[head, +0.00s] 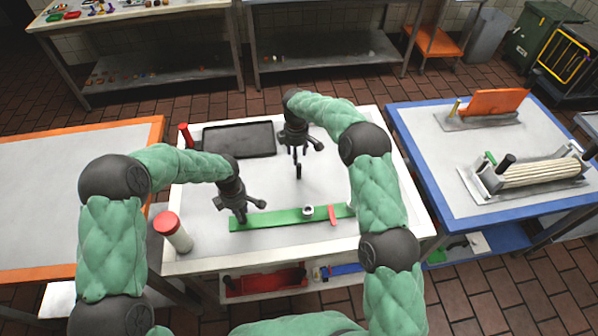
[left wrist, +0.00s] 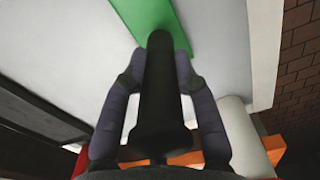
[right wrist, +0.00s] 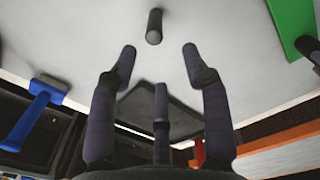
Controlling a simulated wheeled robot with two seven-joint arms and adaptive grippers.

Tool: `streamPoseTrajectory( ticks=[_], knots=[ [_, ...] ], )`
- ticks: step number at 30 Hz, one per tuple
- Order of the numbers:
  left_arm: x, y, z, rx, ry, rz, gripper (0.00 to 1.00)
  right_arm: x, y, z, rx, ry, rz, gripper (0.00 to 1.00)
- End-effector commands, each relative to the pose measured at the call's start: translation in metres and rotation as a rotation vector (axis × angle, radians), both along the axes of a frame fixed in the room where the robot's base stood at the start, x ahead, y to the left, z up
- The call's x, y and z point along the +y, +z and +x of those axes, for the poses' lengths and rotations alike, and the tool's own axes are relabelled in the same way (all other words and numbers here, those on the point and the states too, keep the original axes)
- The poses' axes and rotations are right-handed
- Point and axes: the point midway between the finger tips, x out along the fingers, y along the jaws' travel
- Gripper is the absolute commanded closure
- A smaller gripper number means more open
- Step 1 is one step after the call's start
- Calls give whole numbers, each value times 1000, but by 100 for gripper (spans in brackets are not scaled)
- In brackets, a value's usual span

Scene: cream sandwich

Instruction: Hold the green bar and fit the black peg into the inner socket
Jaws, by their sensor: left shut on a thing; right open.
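The green bar (head: 280,217) lies flat near the table's front edge, with a pale ring socket (head: 308,211) and a red piece (head: 332,215) on it. My left gripper (head: 241,213) is at the bar's left end. In the left wrist view it is shut around a black post (left wrist: 158,90) whose far end meets the green bar (left wrist: 165,20). The black peg (head: 298,171) stands upright on the table behind the bar. My right gripper (head: 297,148) is open and empty above it. The right wrist view shows the peg (right wrist: 154,26) beyond the fingertips, apart from them.
A dark tray (head: 239,140) lies at the table's back left. A red-capped bottle (head: 172,231) stands at the front left corner. A blue-edged table (head: 440,170) with fixtures stands to the right, an orange-edged table (head: 80,200) to the left.

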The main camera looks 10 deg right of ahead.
Motion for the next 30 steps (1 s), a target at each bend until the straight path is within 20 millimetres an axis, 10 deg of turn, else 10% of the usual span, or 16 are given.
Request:
streamPoseTrajectory(
  ticks=[30],
  knots=[
    [0,-1,-1,2,-1,0,100,-10,-73,0,0,-1,0,60]
  ],
)
